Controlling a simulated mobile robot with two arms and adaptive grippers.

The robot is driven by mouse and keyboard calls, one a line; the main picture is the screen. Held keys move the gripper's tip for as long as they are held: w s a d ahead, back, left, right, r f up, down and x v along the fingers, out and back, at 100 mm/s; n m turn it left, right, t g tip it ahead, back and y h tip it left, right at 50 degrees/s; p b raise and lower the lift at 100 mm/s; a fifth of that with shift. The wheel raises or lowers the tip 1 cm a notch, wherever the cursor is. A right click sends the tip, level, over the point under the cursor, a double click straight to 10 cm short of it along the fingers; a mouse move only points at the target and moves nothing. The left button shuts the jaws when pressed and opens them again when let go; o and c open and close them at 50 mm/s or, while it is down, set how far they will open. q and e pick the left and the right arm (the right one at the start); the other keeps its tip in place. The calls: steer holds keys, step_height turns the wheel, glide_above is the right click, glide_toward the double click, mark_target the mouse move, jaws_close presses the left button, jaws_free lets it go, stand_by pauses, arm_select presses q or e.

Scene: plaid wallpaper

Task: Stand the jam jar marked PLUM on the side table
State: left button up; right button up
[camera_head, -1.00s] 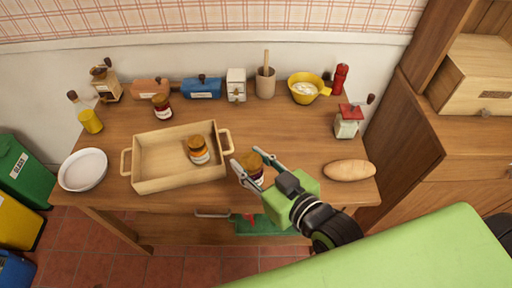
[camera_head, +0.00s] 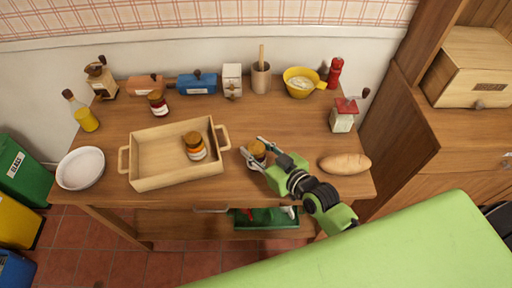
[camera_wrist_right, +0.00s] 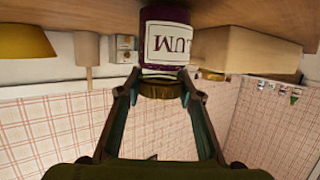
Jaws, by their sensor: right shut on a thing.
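The jam jar (camera_head: 257,152) has dark purple contents, a brown-gold lid and a white label. My right gripper (camera_head: 254,153) is shut on the jar at the front of the wooden table (camera_head: 285,125), right of the tray. The jar is upright and its base is at or close to the tabletop; I cannot tell whether it touches. I cannot tell whether this is the side table. My left gripper is not in view.
The table's middle right is clear.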

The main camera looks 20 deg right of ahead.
steer(key=shift+f, duration=0.1)
steer(key=o, duration=1.3)
steer(key=b+v, duration=0.1)
steer(key=v, duration=1.1)
